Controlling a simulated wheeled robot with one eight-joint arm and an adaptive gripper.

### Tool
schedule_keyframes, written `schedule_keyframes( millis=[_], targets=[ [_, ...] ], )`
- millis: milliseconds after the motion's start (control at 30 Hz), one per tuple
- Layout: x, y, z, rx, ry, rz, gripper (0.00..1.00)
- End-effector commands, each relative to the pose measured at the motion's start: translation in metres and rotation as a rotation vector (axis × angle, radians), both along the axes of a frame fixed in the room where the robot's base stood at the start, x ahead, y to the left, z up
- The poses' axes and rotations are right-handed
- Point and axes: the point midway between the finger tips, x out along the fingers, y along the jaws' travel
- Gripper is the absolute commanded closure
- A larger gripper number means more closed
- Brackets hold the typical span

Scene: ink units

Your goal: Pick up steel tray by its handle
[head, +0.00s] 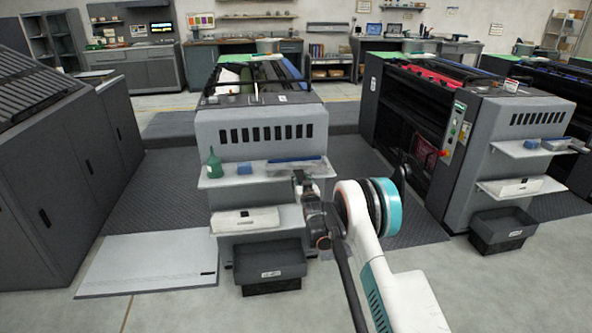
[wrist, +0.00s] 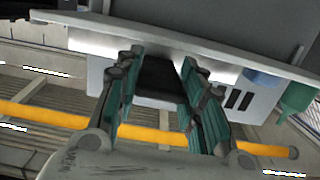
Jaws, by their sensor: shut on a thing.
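The steel tray (head: 297,167) is a shallow grey tray at the right end of the upper shelf on the middle machine in the head view. Its bright metal side shows in the wrist view (wrist: 222,70). A dark block-like handle (wrist: 160,79) sits between the green-padded fingers of my gripper (wrist: 160,105) in the wrist view. My gripper is shut on this handle. In the head view my gripper (head: 299,182) is at the tray's near right side, and my wrist partly hides it. Whether the tray touches the shelf is not clear.
A green bottle (head: 214,163) and a blue box (head: 245,168) stand left of the tray on the shelf (head: 222,181). A lower shelf (head: 227,222) and dark bin (head: 270,263) lie below. Another machine (head: 470,150) stands right. A yellow bar (wrist: 50,114) crosses the wrist view.

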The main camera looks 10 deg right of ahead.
Motion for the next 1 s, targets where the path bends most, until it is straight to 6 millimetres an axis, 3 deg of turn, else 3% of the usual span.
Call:
schedule_keyframes(
  millis=[733, 1000],
  targets=[
    [0.000, 0.000, 0.037, 0.000, -0.001, 0.000, 0.97],
    [-0.007, 0.000, 0.042, 0.000, -0.001, 0.000, 0.97]
  ],
)
